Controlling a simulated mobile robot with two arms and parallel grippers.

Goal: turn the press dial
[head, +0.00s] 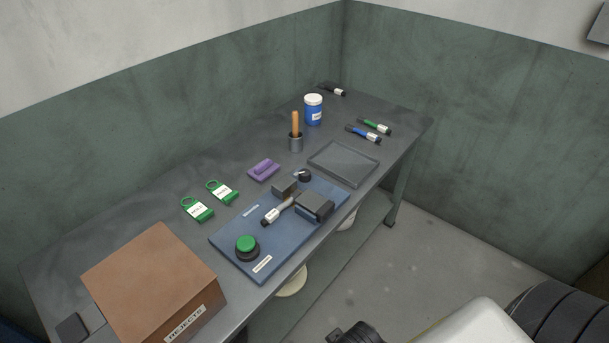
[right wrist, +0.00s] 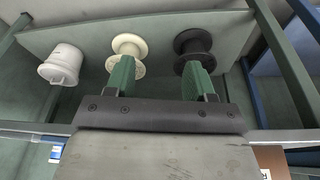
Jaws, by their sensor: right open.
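The press is a blue base plate (head: 225,241) on the grey bench in the head view. It carries a green button (head: 246,243) and a dark block (head: 315,205). A small dark knob with a pale mark, apparently the dial (head: 303,175), sits at the plate's far end. A marker-like piece (head: 271,215) lies near the plate's middle. My right gripper (right wrist: 158,80) is open and empty in the right wrist view, its green fingers apart. The dial is not seen in that view. My left gripper is in neither view.
A brown REJECTS box (head: 150,275) stands at the near left. Green tags (head: 198,209), a purple block (head: 263,170), a grey tray (head: 343,163) and a blue jar (head: 313,110) are on the bench. A cream spool (right wrist: 127,45), black spool (right wrist: 193,44) and white bucket (right wrist: 62,64) appear beyond the right fingers.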

